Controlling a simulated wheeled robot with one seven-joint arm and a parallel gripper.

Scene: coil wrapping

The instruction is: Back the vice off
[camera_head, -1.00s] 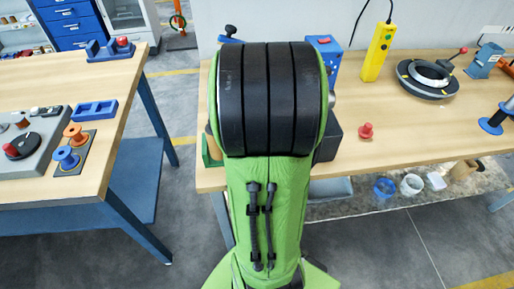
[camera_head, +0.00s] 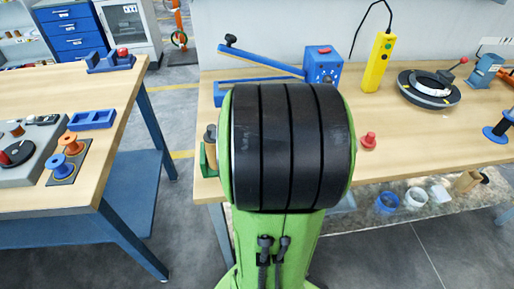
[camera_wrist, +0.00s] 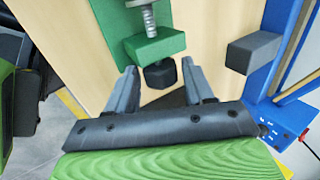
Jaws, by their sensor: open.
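In the wrist view a green clamp-like vice (camera_wrist: 155,47) with a threaded metal screw (camera_wrist: 149,20) is at the top middle. A black knob (camera_wrist: 160,75) sits at its near end. My gripper (camera_wrist: 160,68) is open, with one finger on each side of the knob. I see no clear contact between the fingers and the knob. My arm hides my gripper there.
A blue lever tool (camera_head: 322,68) stands on the bench (camera_head: 410,120) behind my arm. A dark grey block (camera_wrist: 253,52) is right of my gripper in the wrist view. A red knob (camera_head: 368,140), yellow control box (camera_head: 378,62) and black ring (camera_head: 428,90) are farther right.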

